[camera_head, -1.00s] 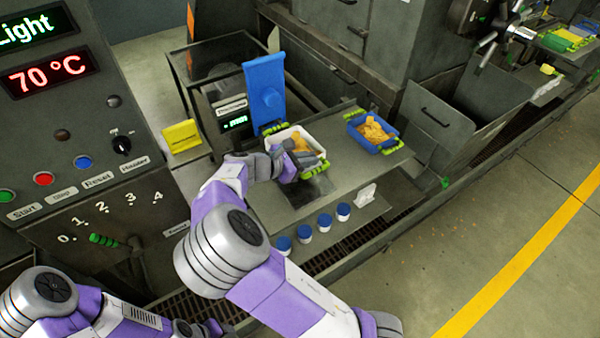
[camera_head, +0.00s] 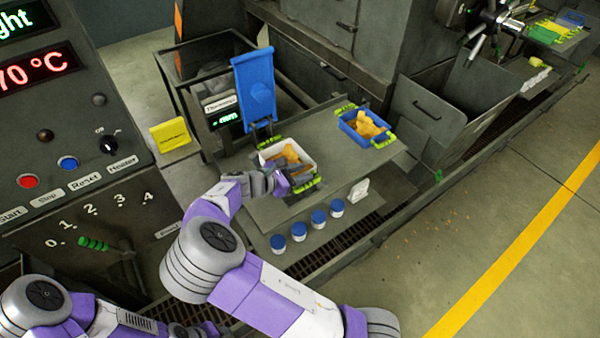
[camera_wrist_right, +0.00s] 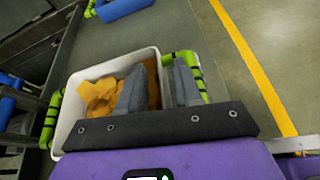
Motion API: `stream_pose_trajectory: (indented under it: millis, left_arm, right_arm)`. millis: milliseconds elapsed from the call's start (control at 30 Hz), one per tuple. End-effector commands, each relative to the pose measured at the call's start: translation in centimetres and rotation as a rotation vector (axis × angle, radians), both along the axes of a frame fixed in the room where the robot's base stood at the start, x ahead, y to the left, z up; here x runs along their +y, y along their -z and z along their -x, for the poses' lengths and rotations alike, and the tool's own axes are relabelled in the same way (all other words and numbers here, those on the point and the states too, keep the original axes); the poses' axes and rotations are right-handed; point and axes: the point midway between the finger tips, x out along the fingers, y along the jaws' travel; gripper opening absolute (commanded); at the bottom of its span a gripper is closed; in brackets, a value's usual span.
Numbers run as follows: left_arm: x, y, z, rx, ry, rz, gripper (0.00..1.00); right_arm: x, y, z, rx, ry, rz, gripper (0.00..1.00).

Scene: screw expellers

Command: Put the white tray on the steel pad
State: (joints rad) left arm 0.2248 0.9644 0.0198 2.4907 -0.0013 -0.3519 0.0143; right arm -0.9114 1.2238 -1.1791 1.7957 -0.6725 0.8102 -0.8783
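The white tray (camera_head: 313,163) holds orange-yellow pieces and has green handles; it also shows in the right wrist view (camera_wrist_right: 68,118). My right gripper (camera_head: 288,183) is at its near right side. In the right wrist view, one grey finger of that gripper (camera_wrist_right: 160,88) is inside the tray and the other outside, by the green handle, with the tray wall between them. The steel pad is hard to tell from the grey bench; a dark patch (camera_head: 303,195) shows under the tray's near side. I cannot tell whether the tray touches it. My left gripper is not clearly visible.
A blue tray (camera_head: 345,128) with similar pieces stands to the right on the bench. A blue upright stand (camera_head: 256,92) and gauge display are behind the white tray. Several blue-lidded jars (camera_head: 318,219) and a white piece (camera_head: 358,190) stand on the lower ledge.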

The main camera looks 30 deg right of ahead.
Motion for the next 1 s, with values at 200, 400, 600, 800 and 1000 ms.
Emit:
stream_pose_trajectory:
  millis: [200, 400, 600, 800, 1000]
  left_arm:
    - [0.0, 0.0, 0.0, 0.000, 0.000, 0.000, 0.43]
    - [0.0, -0.3, 0.0, 0.000, 0.000, 0.000, 0.43]
    - [0.0, -0.8, 0.0, 0.000, 0.000, 0.000, 0.43]
    - [0.0, -1.2, 0.0, 0.000, 0.000, 0.000, 0.43]
    - [0.0, -1.3, 0.0, 0.000, 0.000, 0.000, 0.43]
  right_arm:
    - [0.1, -0.1, 0.0, 0.000, 0.000, 0.000, 0.34]
    - [2.2, -1.0, 0.1, -0.002, -0.003, -0.002, 0.34]
    - [6.2, -2.7, 0.5, -0.003, -0.005, -0.003, 0.34]
    - [9.5, -4.0, 0.8, -0.002, -0.002, -0.001, 0.34]
    - [10.9, -4.6, 1.0, -0.001, -0.001, 0.000, 0.34]
